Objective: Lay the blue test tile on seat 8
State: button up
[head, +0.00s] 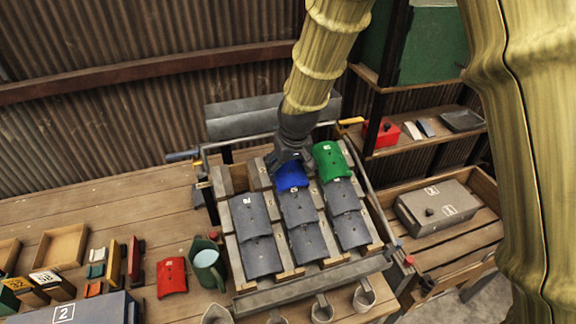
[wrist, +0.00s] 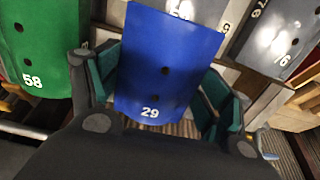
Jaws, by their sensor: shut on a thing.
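The blue test tile (head: 291,177) is a curved tile over the top middle of the sloped rack (head: 240,268). In the wrist view the blue tile (wrist: 168,62) bears the number 29 and has two dark holes. My gripper (head: 288,160) is shut on it, with a teal-padded finger (wrist: 160,88) at each side edge. I cannot tell whether the tile touches the rack. The seat under it is hidden by the tile and gripper. No number reading 8 is legible on the seats.
A green tile (head: 329,161), marked 58 in the wrist view, lies right beside the blue one. Several grey tiles (head: 250,216) cover the lower rack. The top left place (head: 234,181) looks bare.

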jog(key=o, duration=1.2)
jog(key=shift+c, duration=0.2)
jog(key=v, duration=1.2)
jog(key=shift+a, duration=0.1)
